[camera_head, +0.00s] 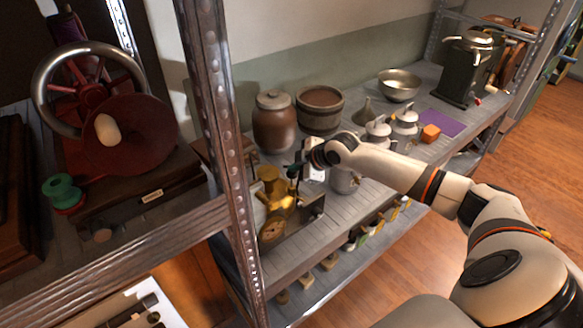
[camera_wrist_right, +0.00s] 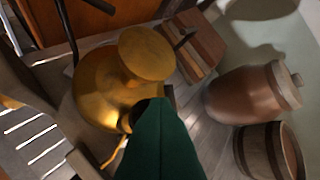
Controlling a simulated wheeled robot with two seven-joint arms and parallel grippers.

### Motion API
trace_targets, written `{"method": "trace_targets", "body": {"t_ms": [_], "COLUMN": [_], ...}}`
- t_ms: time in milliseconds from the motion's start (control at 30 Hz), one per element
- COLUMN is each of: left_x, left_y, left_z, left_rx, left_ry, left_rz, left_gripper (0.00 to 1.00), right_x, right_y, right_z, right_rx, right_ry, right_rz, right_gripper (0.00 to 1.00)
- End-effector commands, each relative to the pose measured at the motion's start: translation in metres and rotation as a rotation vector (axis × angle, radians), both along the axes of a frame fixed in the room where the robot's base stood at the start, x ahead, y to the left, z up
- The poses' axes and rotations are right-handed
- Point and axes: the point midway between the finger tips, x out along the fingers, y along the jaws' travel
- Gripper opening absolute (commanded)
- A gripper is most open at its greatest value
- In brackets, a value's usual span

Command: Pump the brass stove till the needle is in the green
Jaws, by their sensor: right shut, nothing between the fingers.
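The brass stove (camera_head: 268,187) stands on the grey metal shelf, behind the steel upright. Its round gauge (camera_head: 272,230) faces forward at the stove's front; the needle is too small to read. My right gripper (camera_head: 293,180) is shut and empty, pointing down just right of the stove's top. In the right wrist view the stove's rounded brass body (camera_wrist_right: 98,92) and flat round top fill the middle. The green fingers of my right gripper (camera_wrist_right: 152,105) overlap its lower edge there; I cannot tell whether they touch it. The pump knob is not clearly seen. My left gripper is out of view.
A lidded brown crock (camera_head: 273,122) and a wooden tub (camera_head: 320,110) stand behind the stove. Grey-white pots (camera_head: 378,133), a metal bowl (camera_head: 398,85) and an orange block (camera_head: 430,133) are farther right. The steel upright (camera_head: 222,120) stands close on the left.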

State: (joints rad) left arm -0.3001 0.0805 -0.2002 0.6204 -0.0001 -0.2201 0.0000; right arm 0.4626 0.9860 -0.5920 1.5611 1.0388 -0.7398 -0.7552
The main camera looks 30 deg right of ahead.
Motion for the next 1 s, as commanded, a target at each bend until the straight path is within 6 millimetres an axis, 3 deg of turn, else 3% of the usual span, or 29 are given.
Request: {"method": "trace_targets", "body": {"t_ms": [33,100,533,1000], "left_x": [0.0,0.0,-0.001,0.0], "left_y": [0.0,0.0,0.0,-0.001], "left_z": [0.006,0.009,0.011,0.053], "left_rx": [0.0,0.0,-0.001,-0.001], "left_ry": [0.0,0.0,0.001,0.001], "left_rz": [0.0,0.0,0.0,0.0], "left_gripper": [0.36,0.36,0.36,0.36], "right_x": [0.006,0.007,0.006,0.005], "right_y": [-0.005,-0.006,-0.004,-0.003], "right_z": [0.018,0.023,0.022,0.066], "right_rx": [-0.003,-0.003,-0.001,-0.001], "right_ry": [-0.029,-0.033,-0.025,-0.022], "right_rz": [-0.007,-0.008,-0.005,-0.004], "right_gripper": [0.0,0.0,0.0,0.0]}}
